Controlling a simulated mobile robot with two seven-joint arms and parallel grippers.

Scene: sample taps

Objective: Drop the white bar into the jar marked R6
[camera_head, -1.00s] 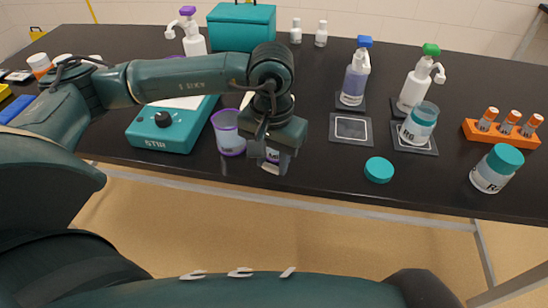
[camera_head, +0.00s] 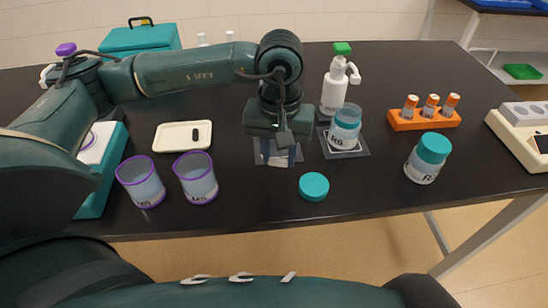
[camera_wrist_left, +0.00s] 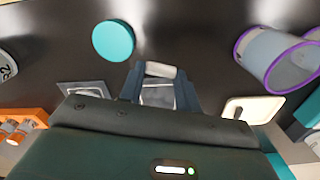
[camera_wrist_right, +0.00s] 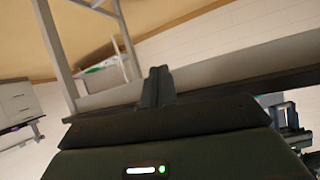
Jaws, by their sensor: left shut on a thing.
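My left gripper (camera_head: 284,150) is shut on the white bar (camera_head: 279,161) and holds it above a square mat. In the left wrist view the white bar (camera_wrist_left: 160,70) lies across between the fingertips (camera_wrist_left: 162,76). Right of it in the head view, a clear jar with a teal band (camera_head: 345,128) stands on another mat; its label is partly legible and seems to end in 6. A teal-capped jar (camera_head: 428,157) further right has a label starting with R, the rest unclear. My right gripper (camera_wrist_right: 158,86) looks shut and empty, away from the table.
A loose teal lid (camera_head: 313,186) lies in front of the mats. Two purple-rimmed beakers (camera_head: 195,178) and a white tray (camera_head: 183,135) are to the left. A green-topped pump bottle (camera_head: 338,82) and an orange vial rack (camera_head: 424,119) stand behind. The table's front right is clear.

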